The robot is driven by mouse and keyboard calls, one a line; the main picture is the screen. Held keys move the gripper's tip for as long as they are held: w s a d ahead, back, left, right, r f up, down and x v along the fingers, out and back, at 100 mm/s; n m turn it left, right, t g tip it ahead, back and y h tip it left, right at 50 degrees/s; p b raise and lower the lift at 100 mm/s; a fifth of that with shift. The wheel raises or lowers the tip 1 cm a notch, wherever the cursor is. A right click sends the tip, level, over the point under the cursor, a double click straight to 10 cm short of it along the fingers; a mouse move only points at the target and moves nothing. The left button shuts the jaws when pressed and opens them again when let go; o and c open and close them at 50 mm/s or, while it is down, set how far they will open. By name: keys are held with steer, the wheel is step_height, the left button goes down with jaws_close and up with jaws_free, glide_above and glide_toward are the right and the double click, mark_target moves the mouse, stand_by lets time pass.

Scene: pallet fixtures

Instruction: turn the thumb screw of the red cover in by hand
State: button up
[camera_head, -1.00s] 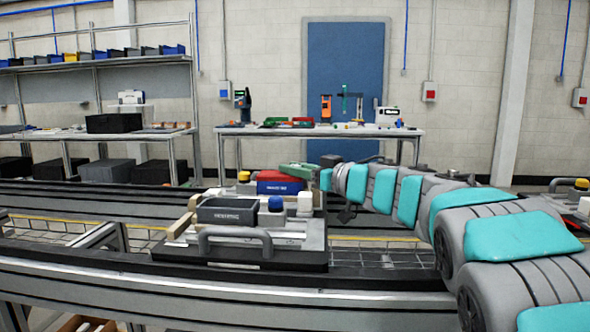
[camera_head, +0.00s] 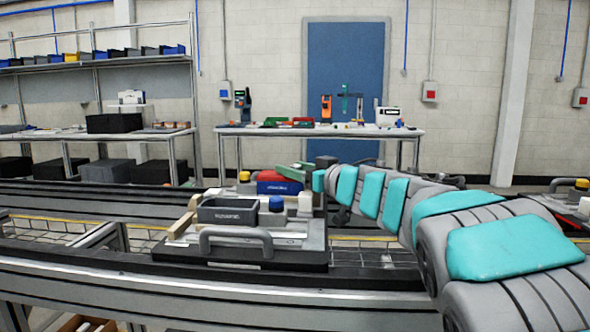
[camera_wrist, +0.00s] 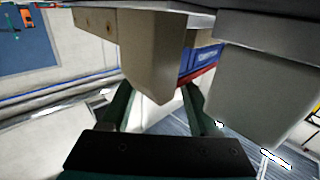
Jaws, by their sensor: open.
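The red cover (camera_head: 272,176) is on the pallet fixture in the head view, behind a blue bin (camera_head: 279,188). A red strip beside the blue bin (camera_wrist: 205,58) in the wrist view may be part of it. I cannot make out the thumb screw in either view. My gripper (camera_wrist: 158,95) has its two dark green fingers apart, with nothing clearly held. A beige block (camera_wrist: 152,55) appears between and beyond the fingers; I cannot tell whether they touch. In the head view my arm reaches in from the right and ends beside the red cover.
A grey bin (camera_head: 228,212), a blue-capped container (camera_head: 276,204) and a white-capped one (camera_head: 305,203) stand on the near fixture, with a grey handle (camera_head: 236,233) in front. In the wrist view a grey block (camera_wrist: 262,85) is close on the right. Conveyor rails (camera_head: 110,274) run across.

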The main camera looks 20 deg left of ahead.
steer(key=shift+v, duration=3.95)
steer(key=shift+w, duration=0.1)
